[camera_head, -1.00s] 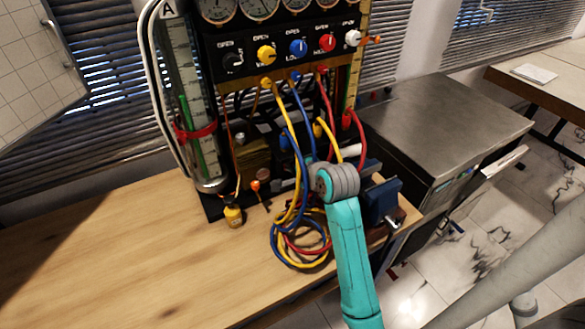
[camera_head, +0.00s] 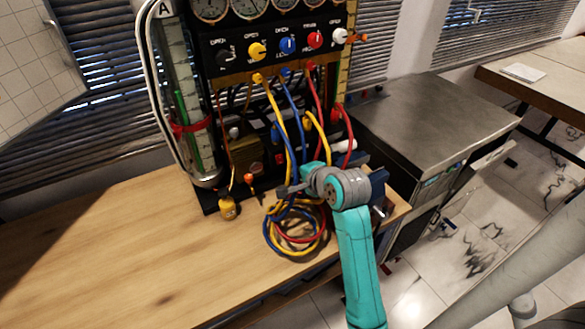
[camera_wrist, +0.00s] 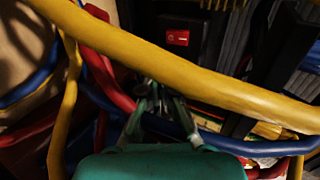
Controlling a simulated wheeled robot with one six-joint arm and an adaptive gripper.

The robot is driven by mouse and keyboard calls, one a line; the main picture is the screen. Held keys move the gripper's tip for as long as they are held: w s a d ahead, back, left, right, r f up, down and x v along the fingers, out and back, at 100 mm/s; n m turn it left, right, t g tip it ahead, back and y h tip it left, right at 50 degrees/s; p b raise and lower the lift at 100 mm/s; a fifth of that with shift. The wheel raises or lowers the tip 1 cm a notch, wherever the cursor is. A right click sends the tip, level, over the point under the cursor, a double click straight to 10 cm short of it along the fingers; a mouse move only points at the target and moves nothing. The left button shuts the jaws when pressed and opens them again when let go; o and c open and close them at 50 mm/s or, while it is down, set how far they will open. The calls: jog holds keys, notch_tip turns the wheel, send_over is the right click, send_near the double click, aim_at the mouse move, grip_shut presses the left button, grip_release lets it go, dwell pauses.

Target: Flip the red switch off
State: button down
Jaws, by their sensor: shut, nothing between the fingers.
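The red switch (camera_wrist: 177,38) is a small red rocker on a dark panel, upper middle of the wrist view. My gripper (camera_wrist: 153,92) is in the lower middle of that view, shut and empty, with its fingers pointing up toward the panel. A thick yellow hose (camera_wrist: 210,84) crosses the picture between the fingertips and the switch and partly covers the finger ends. The switch lies above and slightly right of the fingers, apart from them.
Blue and red hoses (camera_wrist: 230,145) run close around my fingers. In the head view, coiled hoses (camera_head: 295,232) lie on the wooden bench (camera_head: 120,240). A blue vise (camera_head: 378,182) stands right of my wrist. The left bench is mostly clear.

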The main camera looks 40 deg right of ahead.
jog(key=s+a+r, duration=0.1)
jog(key=s, duration=0.5)
jog(key=shift+a+r, duration=0.2)
jog(key=shift+a, duration=0.15)
jog(key=s+a+f+n, duration=0.1)
jog(key=a+f, duration=0.1)
jog(key=s+a+f+n, duration=0.1)
jog(key=a+f, duration=0.2)
jog(key=s+a+f+n, duration=0.1)
jog(key=a+f+n, duration=0.1)
jog(key=shift+s+a+f+t, duration=0.25)
jog(key=shift+s+a+t, duration=0.05)
jog(key=shift+s, duration=0.05)
jog(key=s+a+f+n+t, duration=0.1)
jog(key=s+a+f+n, duration=0.45)
jog(key=s+a, duration=0.2)
jog(key=s+a+r+n+t+y, duration=0.1)
jog(key=s+a+r+n, duration=0.1)
jog(key=s+n, duration=0.4)
jog(key=s+a+r+n+t+y, duration=0.1)
jog(key=s+a+n, duration=0.4)
jog(key=s, duration=0.9)
jog(key=shift+a+r+n+y, duration=0.25)
jog(key=shift+r+n+y, duration=0.1)
jog(key=shift+r+y, duration=0.25)
